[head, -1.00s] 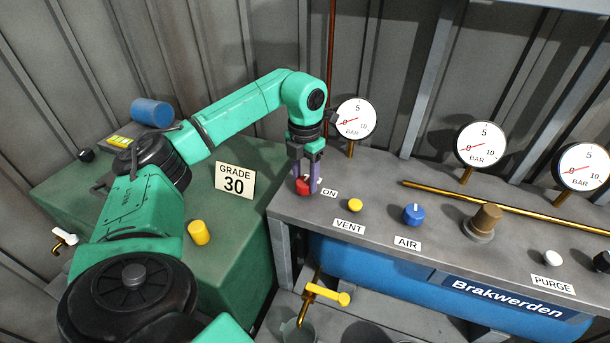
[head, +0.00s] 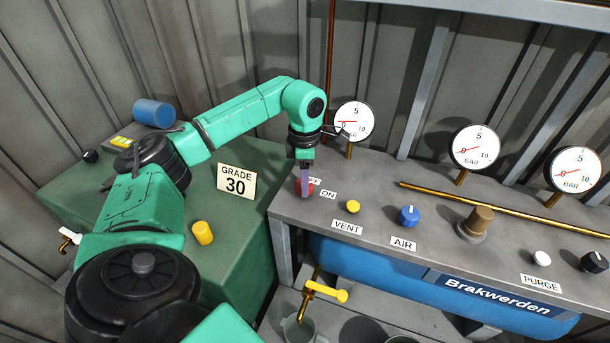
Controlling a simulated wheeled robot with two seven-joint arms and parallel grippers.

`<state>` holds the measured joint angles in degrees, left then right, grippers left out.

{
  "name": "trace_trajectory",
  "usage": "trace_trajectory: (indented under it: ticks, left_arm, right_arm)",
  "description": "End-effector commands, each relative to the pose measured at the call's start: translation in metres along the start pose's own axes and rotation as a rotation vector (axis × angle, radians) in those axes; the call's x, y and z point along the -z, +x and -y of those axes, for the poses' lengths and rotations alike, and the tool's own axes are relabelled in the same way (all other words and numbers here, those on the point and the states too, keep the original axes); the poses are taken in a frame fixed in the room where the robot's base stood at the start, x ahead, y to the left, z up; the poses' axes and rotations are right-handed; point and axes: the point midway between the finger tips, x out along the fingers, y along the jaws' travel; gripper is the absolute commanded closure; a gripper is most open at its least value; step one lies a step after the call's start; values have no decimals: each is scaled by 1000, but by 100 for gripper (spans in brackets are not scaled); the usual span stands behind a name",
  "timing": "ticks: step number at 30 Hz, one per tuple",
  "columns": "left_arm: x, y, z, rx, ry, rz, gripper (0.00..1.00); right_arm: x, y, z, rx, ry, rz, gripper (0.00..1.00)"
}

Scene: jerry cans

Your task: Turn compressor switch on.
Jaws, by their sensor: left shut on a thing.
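The red compressor switch (head: 310,187) sits on the left end of the grey bench (head: 375,190). An "ON" label (head: 328,195) lies just right of it. An "OFF" label (head: 314,181) behind it is partly hidden. My left gripper (head: 304,190) points down at the switch and is shut on it; the purple fingers show nearly edge-on and cover part of the red knob. How far the knob is turned I cannot tell. My right gripper is not in view.
To the right on the bench are a yellow VENT knob (head: 352,207), a blue AIR knob (head: 409,215), a brown knob (head: 478,221) and a brass rod (head: 470,200). A pressure gauge (head: 354,122) stands close behind my gripper. A green cabinet (head: 235,228) is on the left.

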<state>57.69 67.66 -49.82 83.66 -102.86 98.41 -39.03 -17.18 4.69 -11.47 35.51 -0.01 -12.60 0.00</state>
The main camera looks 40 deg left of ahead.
Motion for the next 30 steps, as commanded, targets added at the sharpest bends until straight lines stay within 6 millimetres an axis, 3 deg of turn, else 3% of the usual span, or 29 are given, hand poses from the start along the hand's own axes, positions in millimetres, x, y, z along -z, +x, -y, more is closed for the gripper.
trace_trajectory:
  ticks: [9,23,24,26,30]
  left_arm:
    - [-1,-3,-2,-7,103,6,100]
    - [-1,-4,-2,-9,117,7,100]
    - [-1,-4,-2,-9,117,7,36]
    - [0,-3,-2,-8,117,6,17]
    - [0,-2,-1,-5,117,4,17]
  right_arm:
    - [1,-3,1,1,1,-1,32]
    - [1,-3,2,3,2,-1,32]
    - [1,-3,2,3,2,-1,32]
    - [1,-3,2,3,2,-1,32]
    - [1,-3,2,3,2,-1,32]
